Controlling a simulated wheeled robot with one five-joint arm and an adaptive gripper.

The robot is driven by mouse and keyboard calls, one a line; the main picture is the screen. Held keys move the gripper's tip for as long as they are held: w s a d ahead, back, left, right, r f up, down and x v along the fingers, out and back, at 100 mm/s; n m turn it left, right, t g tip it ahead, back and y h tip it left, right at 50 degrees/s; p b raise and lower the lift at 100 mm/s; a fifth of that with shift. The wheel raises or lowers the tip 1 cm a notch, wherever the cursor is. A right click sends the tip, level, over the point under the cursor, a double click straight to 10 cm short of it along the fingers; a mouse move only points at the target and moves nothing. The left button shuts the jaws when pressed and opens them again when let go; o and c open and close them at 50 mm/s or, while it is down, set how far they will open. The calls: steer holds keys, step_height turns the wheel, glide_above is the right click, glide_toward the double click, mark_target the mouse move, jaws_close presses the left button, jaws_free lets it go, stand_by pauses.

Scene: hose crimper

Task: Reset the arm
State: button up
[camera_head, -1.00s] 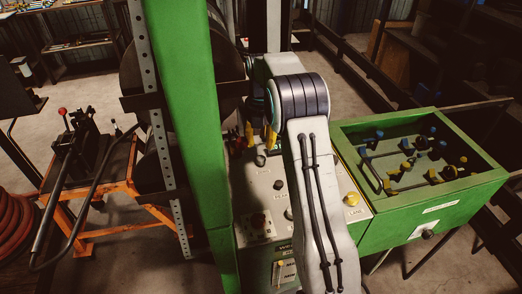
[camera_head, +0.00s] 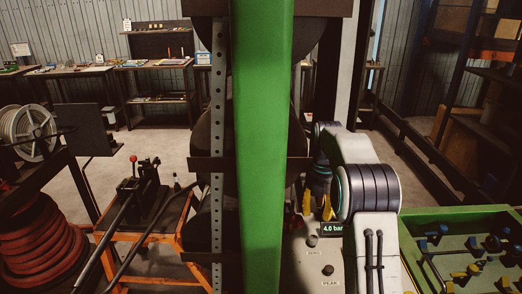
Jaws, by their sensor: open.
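My arm (camera_head: 368,190), white with dark ribbed bands at the bend, stands right of the green post of the crimper machine. My gripper (camera_head: 316,207) shows beyond the bend as two yellow fingers, spread apart with nothing seen between them. It hangs above the far end of the grey control panel (camera_head: 312,268), close to the green post (camera_head: 262,150). My arm hides part of the panel.
A small display (camera_head: 332,229) reads 4.0 bar. A green tray (camera_head: 460,218) with blue and yellow fittings lies right of my arm. An orange stand (camera_head: 160,240) with a black lever tool, red coiled hose (camera_head: 40,240) and a back workbench (camera_head: 85,70) are at left.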

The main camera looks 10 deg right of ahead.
steer(key=s+a+r+m+t, duration=0.1)
steer(key=s+a+r+m, duration=0.35)
steer(key=s+m, duration=0.2)
steer(key=s+a+r+m+t, duration=0.1)
steer(key=s+a+r+m, duration=0.2)
steer(key=s+r+m, duration=0.4)
steer(key=s+a+f+m+t, duration=0.1)
steer(key=s+a+f+m, duration=0.1)
steer(key=s+m, duration=0.3)
steer(key=s+a+f+m+t, duration=0.1)
steer(key=s+f+m, duration=0.2)
steer(key=s, duration=1)
steer(key=shift+s+a+m, duration=0.35)
steer(key=shift+a+m, duration=0.05)
steer(key=shift+m, duration=0.45)
steer(key=shift+d, duration=0.15)
